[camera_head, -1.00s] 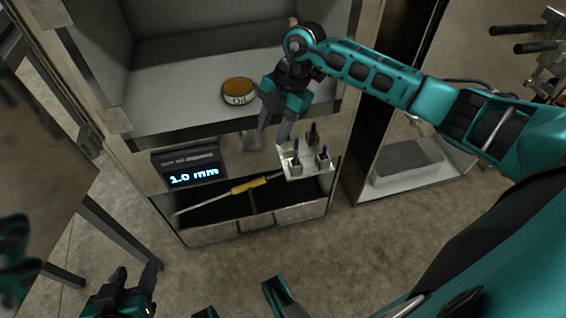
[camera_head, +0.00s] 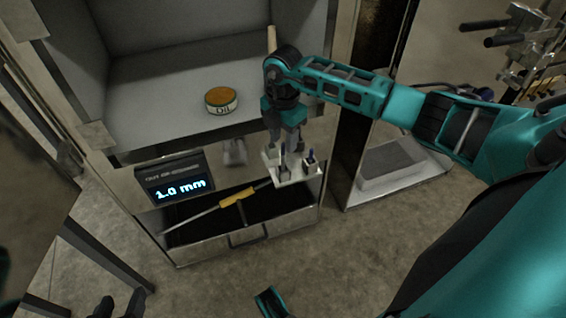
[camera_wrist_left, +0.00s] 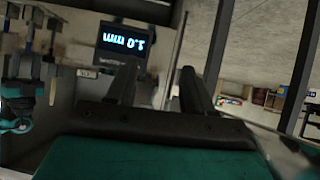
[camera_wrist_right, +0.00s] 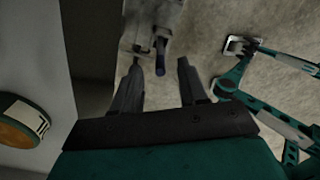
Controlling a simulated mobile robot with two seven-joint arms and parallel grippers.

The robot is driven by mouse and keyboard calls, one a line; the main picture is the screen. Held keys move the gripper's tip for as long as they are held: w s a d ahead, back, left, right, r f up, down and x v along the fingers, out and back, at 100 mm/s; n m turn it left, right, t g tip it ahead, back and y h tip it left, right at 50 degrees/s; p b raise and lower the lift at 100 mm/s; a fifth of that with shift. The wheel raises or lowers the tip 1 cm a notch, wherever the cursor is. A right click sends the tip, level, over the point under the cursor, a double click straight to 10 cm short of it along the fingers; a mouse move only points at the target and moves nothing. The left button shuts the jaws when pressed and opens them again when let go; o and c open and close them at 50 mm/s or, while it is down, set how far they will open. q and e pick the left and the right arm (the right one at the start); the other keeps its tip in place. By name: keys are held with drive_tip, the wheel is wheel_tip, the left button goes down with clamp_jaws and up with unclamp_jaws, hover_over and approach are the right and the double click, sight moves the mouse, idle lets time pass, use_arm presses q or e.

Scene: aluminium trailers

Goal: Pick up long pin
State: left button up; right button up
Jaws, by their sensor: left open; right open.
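A pale pin holder (camera_head: 300,177) sticks out at the front of the cabinet, by the open drawer. A short pin with a dark blue top (camera_head: 309,157) stands upright at its right. My right gripper (camera_head: 288,150) is over the holder, pointing down, and hides part of it. In the right wrist view, a dark pin (camera_wrist_right: 160,66) shows between the open fingers of my right gripper (camera_wrist_right: 158,82), apart from both. Which pin is the long one I cannot tell. My left gripper (camera_head: 120,304) is at the bottom edge; its open fingers (camera_wrist_left: 160,84) are empty in the left wrist view.
An oil tin (camera_head: 221,101) stands on the cabinet shelf. A display (camera_head: 175,184) reads 1.0 mm. A yellow-handled screwdriver (camera_head: 237,197) lies across the open drawer (camera_head: 215,242). A grey block (camera_head: 388,165) sits in the compartment at the right.

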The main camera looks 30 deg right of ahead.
sight(283, 162)
wheel_tip(283, 162, down, 5)
drive_tip(key=shift+r+b, duration=0.15)
drive_tip(key=shift+b, duration=0.8)
clamp_jaws()
